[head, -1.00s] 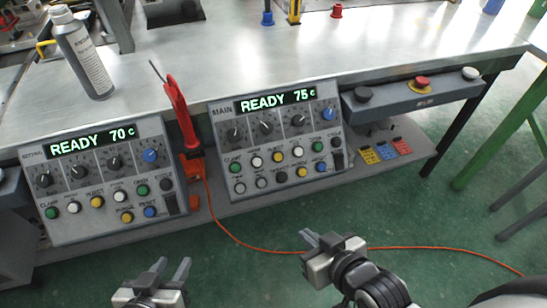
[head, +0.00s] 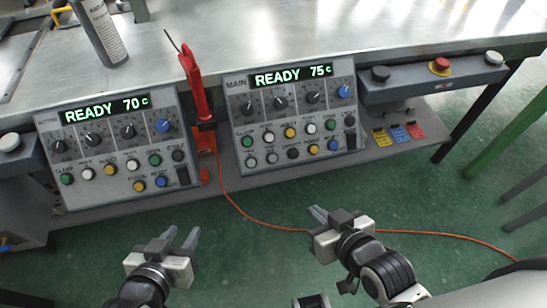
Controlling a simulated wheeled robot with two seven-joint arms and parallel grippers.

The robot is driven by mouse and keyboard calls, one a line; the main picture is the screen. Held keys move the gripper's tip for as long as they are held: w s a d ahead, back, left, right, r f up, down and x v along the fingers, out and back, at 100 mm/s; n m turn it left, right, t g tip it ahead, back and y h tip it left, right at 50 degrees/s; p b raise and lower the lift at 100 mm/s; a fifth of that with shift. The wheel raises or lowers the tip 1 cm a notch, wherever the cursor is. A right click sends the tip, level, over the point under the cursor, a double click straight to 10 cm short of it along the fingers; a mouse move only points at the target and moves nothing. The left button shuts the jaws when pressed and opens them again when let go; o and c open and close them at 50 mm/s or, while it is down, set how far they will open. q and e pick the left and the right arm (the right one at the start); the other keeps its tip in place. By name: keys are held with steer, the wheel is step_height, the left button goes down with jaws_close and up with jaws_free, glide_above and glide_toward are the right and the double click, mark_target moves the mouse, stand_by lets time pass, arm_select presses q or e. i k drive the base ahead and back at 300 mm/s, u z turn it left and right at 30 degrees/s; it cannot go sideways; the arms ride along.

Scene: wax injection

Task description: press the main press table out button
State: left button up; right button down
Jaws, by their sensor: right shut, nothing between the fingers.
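The main control panel (head: 296,110), labelled MAIN, shows "READY 75c" on its display (head: 291,75). Below a row of dials it has two rows of small coloured buttons. A pair of pale buttons (head: 262,160) sits at the left of the lower row; labels are too small to read, so I cannot tell which is table out. My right gripper (head: 315,213) is shut and empty, in front of and below this panel, apart from it. My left gripper (head: 181,236) is open and empty, below the left panel.
A similar panel (head: 112,138) reading "READY 70c" stands on the left. A red tool (head: 193,85) stands between the panels, near an orange cable (head: 236,208) running to the floor. A spray can (head: 103,32) stands on the table.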

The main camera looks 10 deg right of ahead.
mark_target(272, 158)
steer(key=z, duration=0.6)
steer(key=k, duration=1.35)
steer(key=u, duration=0.1)
steer(key=i, duration=0.9)
steer(key=u, duration=0.6)
